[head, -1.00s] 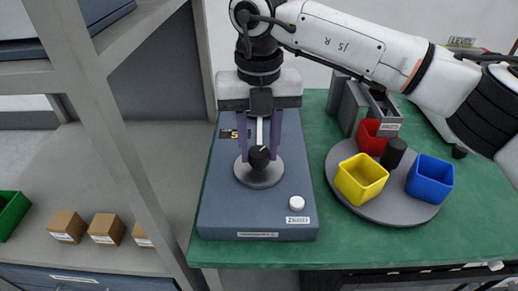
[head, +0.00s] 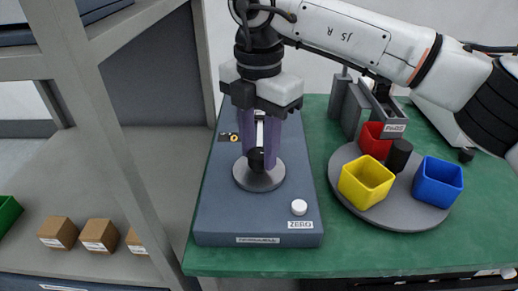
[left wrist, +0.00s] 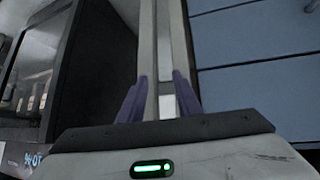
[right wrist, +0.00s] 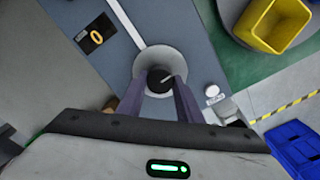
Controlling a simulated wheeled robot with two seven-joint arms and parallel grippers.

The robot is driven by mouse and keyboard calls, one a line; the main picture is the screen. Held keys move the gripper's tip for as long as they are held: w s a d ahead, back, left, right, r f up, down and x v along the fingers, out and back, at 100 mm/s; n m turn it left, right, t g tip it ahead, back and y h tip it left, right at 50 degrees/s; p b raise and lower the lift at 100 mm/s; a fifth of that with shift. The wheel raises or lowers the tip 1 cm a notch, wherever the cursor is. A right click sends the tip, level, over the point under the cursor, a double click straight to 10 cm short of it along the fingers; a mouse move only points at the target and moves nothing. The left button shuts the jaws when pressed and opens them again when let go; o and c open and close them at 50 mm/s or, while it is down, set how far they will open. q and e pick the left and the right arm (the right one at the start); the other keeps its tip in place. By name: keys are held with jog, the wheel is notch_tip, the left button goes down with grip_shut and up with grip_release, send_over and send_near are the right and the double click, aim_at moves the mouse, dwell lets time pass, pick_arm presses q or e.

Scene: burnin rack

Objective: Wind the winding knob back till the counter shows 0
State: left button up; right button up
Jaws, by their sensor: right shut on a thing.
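The winding knob is a black knob (right wrist: 158,81) standing on a round grey disc (head: 259,178) on the blue-grey unit (head: 258,216). My right gripper (head: 260,155) points down from above, shut on the black knob, with a purple finger on each side. The counter (head: 229,137) sits on the unit left of the knob and is small in the head view. In the right wrist view the counter (right wrist: 97,37) shows an orange 0. A white button (head: 299,207) labelled ZERO is at the unit's front right. My left gripper (left wrist: 160,95) is open and empty, away from the unit.
Right of the unit, a round grey tray (head: 349,153) holds red (head: 375,141), yellow (head: 366,181) and blue (head: 437,183) bins and a black cylinder (head: 398,155). A grey post (head: 125,130) and a shelf with cardboard boxes (head: 99,235) stand left.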

aim_at(259, 153)
jog(key=shift+r+m, duration=0.1)
jog(key=shift+m, duration=0.3)
jog(key=o, duration=1)
jog(key=shift+o, duration=0.2)
notch_tip(259, 153, up, 10)
